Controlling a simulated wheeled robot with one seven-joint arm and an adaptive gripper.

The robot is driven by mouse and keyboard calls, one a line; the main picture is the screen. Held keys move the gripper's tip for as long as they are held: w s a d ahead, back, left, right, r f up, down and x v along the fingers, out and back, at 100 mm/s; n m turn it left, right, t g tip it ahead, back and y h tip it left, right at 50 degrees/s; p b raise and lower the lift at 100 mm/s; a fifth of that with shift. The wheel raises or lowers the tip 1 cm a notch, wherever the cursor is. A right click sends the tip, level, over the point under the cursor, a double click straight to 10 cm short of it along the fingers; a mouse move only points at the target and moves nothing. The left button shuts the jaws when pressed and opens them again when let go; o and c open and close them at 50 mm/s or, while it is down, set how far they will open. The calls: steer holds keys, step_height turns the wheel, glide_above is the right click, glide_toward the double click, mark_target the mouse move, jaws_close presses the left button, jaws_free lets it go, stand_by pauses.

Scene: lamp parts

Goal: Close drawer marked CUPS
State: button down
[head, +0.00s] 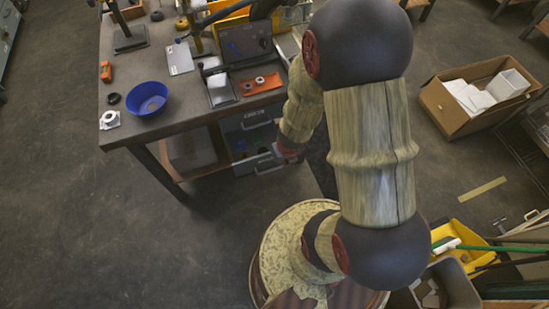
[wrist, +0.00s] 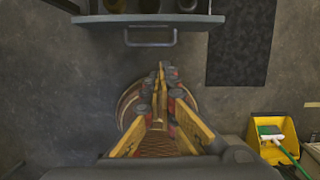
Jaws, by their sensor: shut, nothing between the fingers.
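A grey drawer (head: 258,162) stands pulled out low under the workbench, with dark contents inside. In the wrist view its grey front (wrist: 105,19) and bar handle (wrist: 151,43) show at the top, with several dark round items inside. I cannot read a CUPS label on it. A closed-looking drawer front (head: 247,121) sits above it, its marking too small to read. My gripper (wrist: 161,70) is shut and empty, pointing towards the handle and apart from it in the wrist view. In the head view my arm partly hides the gripper beside the drawer's right side.
The workbench (head: 140,60) above carries a blue bowl (head: 147,98), an orange tray (head: 262,85) and other parts. A cardboard box (head: 455,115) stands on the floor at right. A yellow bin (head: 463,240) stands at lower right. The floor left of the bench is clear.

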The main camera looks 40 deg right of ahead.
steer(key=shift+m, duration=0.3)
steer(key=shift+w+d+f+b, duration=0.3)
steer(key=shift+w+f+b, duration=0.7)
steer(key=shift+f, duration=0.6)
steer(key=shift+w+d+f+b, duration=0.25)
steer(key=shift+w+f+b, duration=0.75)
steer(key=shift+f, duration=0.65)
steer(key=shift+w+d+f+b, duration=0.3)
steer(key=shift+w+f+b, duration=0.7)
steer(key=shift+f, duration=0.6)
steer(key=shift+w, duration=0.1)
